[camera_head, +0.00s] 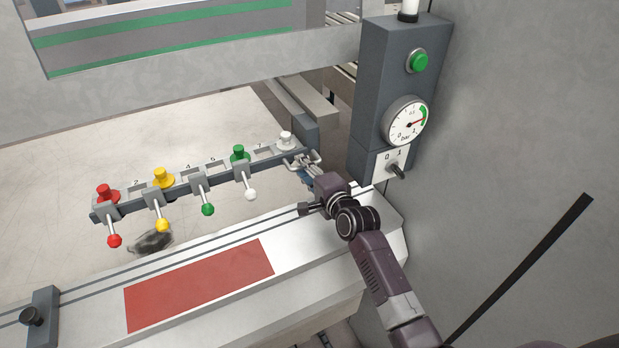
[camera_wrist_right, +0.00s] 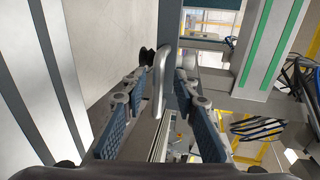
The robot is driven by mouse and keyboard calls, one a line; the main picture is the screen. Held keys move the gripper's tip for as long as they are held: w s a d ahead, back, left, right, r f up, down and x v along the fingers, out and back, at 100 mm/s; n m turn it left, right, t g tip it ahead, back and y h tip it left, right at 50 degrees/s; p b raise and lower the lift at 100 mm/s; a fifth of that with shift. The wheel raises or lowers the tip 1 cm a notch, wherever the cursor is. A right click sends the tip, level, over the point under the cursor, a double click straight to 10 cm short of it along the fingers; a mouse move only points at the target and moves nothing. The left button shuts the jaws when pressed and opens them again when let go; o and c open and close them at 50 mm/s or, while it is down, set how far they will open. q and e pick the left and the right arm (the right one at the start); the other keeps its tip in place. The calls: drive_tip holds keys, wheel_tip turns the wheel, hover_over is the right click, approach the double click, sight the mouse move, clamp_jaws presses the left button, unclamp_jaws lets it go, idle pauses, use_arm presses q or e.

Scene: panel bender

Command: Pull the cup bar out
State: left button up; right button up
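The cup bar (camera_head: 180,188) is a long dark bar over the pale floor. It carries red, yellow, green and white knobs on top and ball-ended levers along its near side. My right gripper (camera_head: 301,161) is at the bar's right end, near the white knob (camera_head: 285,139). In the right wrist view a bent grey handle (camera_wrist_right: 160,78) stands between the fingers of my right gripper (camera_wrist_right: 162,88). The fingers are spread, and I see no firm grip on the handle. My left gripper is out of view.
A grey control box (camera_head: 385,95) with a green button (camera_head: 417,61), gauge (camera_head: 405,121) and switch (camera_head: 396,171) stands right of the gripper. A metal ledge with a red panel (camera_head: 200,285) runs below the bar. A dark blurred thing (camera_head: 151,242) lies under the bar.

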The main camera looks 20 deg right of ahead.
drive_tip(key=v, duration=1.1)
drive_tip(key=shift+r, duration=0.2)
drive_tip(key=shift+w, duration=0.1)
